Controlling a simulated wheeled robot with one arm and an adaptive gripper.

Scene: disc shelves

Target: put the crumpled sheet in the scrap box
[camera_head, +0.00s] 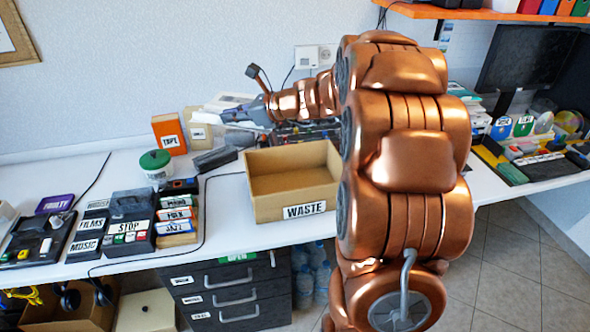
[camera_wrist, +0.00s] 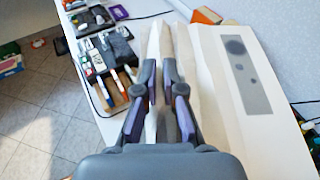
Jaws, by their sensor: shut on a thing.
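My gripper (camera_wrist: 160,70) is shut on a creased off-white sheet (camera_wrist: 205,90) in the wrist view. The sheet passes between the fingers and spreads to the right, with a grey printed panel on it. In the head view my gripper (camera_head: 232,117) is above the back of the table, left of and behind the open box. Pale material shows beside it, but its outline there is hard to tell. The tan open-topped box labelled WASTE (camera_head: 268,207) stands at the table's front edge. The inside that I can see looks empty.
An orange box labelled TAPE (camera_head: 169,134) and a jar with a green lid (camera_head: 156,165) stand left of the gripper. Labelled cases (camera_head: 127,225) fill the left front. A dark cable crosses the table left of the box. Drawers (camera_head: 230,295) are below.

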